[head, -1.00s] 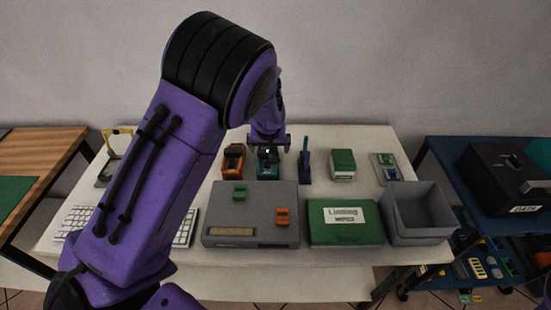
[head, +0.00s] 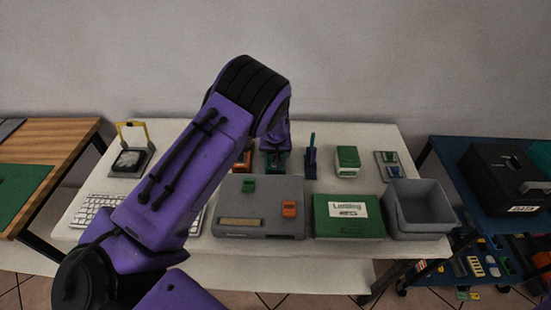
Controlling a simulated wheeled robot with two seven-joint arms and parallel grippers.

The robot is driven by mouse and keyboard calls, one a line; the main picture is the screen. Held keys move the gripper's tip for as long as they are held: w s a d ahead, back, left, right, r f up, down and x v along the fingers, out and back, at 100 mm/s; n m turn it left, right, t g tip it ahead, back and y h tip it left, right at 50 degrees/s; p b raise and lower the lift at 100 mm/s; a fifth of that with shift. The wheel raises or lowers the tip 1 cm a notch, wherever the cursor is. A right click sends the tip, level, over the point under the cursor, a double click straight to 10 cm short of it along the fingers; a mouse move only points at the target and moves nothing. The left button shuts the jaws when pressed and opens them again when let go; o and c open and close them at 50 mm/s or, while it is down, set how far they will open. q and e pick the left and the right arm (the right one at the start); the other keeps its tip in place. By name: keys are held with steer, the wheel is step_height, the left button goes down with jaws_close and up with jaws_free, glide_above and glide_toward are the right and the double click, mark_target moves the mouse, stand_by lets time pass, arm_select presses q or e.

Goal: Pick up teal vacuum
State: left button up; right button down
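A small teal thing (head: 276,168), which looks like the teal vacuum, sits in the back row on the white table, behind the grey case. My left gripper (head: 275,152) is low at it, pointing down, with its fingers at or around the top. The fingers are small, dark and partly covered by my own wrist, so I cannot tell whether they are open or shut on it. The teal thing seems to rest on the table. My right gripper is not in view.
An orange thing (head: 244,161) stands close left of the teal one, partly hidden by my arm. A dark blue upright tool (head: 311,163) is close right. In front are a grey case (head: 262,222), a green box (head: 349,229) and a grey bin (head: 419,222).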

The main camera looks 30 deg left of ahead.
arm_select(q)
step_height(320, 180, up, 10)
steer(key=shift+f+b, duration=0.15)
steer(key=shift+b, duration=0.9)
